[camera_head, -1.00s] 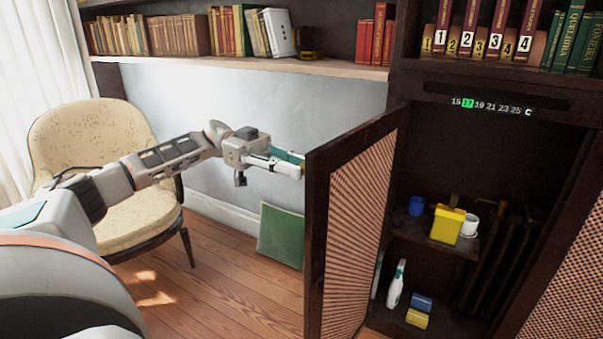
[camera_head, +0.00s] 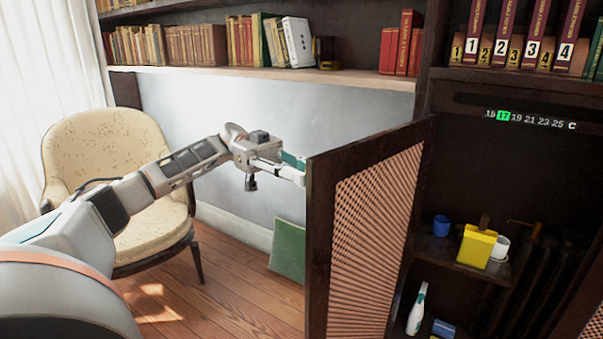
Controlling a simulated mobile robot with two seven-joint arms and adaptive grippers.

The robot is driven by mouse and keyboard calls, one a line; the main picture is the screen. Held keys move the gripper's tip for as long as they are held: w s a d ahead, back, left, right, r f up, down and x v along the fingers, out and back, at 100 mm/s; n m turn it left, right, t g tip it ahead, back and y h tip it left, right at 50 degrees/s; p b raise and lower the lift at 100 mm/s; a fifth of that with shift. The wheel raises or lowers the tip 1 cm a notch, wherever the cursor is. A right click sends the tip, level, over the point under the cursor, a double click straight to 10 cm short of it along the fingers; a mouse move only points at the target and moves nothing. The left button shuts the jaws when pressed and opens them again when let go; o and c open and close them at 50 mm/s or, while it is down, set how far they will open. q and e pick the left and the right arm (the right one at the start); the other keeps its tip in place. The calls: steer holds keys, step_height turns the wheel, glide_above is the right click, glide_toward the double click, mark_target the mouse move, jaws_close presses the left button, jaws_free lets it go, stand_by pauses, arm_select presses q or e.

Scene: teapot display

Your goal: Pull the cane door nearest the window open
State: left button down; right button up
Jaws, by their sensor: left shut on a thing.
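The cane door (camera_head: 375,235) is a dark wooden frame with a woven cane panel, and it is the door nearer the window side. It stands swung well out from the dark cabinet, which shows open behind it. My left gripper (camera_head: 294,170) is at the door's free edge, on its upper part, shut on it. The fingertips are partly hidden at the edge, where a teal part of the gripper also shows. My right gripper is not in view.
Inside the cabinet are a blue cup (camera_head: 441,226), a yellow box (camera_head: 476,246), a white mug (camera_head: 500,248) and a spray bottle (camera_head: 417,309). A cream armchair (camera_head: 105,150) stands behind my left arm. A green panel (camera_head: 287,247) leans at the wall behind the door. Bookshelves run above.

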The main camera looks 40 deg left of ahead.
arm_select(q)
steer(key=c, duration=1.8)
jaws_free()
steer(key=shift+a, duration=0.1)
steer(key=shift+w+a, duration=0.15)
steer(key=shift+a, duration=5.75)
